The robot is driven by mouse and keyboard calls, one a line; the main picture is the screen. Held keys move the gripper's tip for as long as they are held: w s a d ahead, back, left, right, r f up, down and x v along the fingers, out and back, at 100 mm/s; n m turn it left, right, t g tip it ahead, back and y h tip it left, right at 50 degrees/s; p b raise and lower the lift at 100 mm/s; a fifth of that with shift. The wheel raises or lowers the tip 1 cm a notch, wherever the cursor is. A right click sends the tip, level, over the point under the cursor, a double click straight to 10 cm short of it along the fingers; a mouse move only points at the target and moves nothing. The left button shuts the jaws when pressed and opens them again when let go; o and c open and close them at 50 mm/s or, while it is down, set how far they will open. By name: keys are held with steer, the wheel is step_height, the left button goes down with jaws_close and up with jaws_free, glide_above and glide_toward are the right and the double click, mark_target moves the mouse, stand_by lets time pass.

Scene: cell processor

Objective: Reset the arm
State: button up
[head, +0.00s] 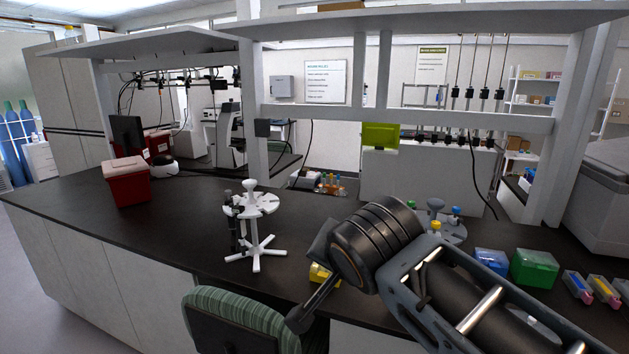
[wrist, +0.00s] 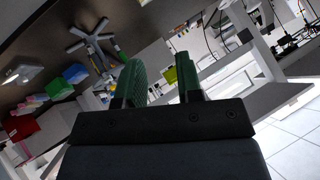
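My gripper (wrist: 162,78) shows in the wrist view with its two green-padded fingers apart. A clear gap lies between them, and nothing is held in it. The wrist view is strongly tilted. In the head view my arm reaches in from the lower right, bent over the front edge of the dark bench (head: 190,222). The fingers cannot be made out in the head view.
A white pipette stand (head: 257,203) and a red bin (head: 126,184) stand on the bench. Behind and right of my arm are a grey stand (head: 452,230), a blue box (head: 491,262) and a green box (head: 535,268). A striped chair (head: 240,312) is at the front.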

steer(key=s+d+f+n+g, duration=0.2)
steer(key=d+f, duration=0.2)
steer(key=f, duration=0.4)
steer(key=s+d+f+n+g+h+b, duration=0.1)
steer(key=d+f, duration=0.3)
steer(key=f, duration=0.4)
steer(key=s+d+f+n+g+b, duration=0.1)
steer(key=s+d+f+n+g, duration=0.1)
steer(key=f, duration=0.6)
steer(key=shift+s+d+n+g, duration=0.35)
steer(key=shift+s+d, duration=0.4)
steer(key=shift+d, duration=0.5)
